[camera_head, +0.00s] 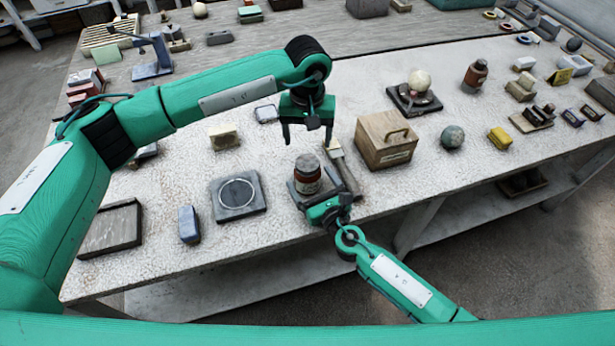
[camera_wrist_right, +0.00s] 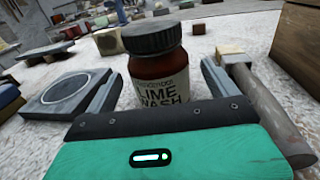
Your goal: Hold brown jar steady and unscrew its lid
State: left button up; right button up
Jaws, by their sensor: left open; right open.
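In the right wrist view, the jar (camera_wrist_right: 155,75) shows a pale label reading "LIME WASH", with the lid (camera_wrist_right: 151,36) above. My right gripper (camera_head: 322,203) is open at the jar's near side, low down, with a finger on either side of the jar in its wrist view; contact cannot be told. My left gripper (camera_head: 308,138) is open and empty, pointing down above and slightly behind the lid.
A wooden box (camera_head: 385,150) with a brass handle stands right of the jar. A grey plate with a ring (camera_head: 238,195) lies to the left. Another brown jar (camera_head: 475,76) stands farther back.

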aim_at(307, 162)
jog(key=shift+x, duration=1.25)
jog(key=c, duration=1.9)
pick_arm(q)
jog(key=m, duration=0.3)
jog(key=shift+m, duration=0.4)
pick_arm(e)
jog(key=shift+c, duration=0.3)
pick_arm(q)
jog(key=shift+f+m, duration=0.3)
jog(key=shift+f, duration=3.7)
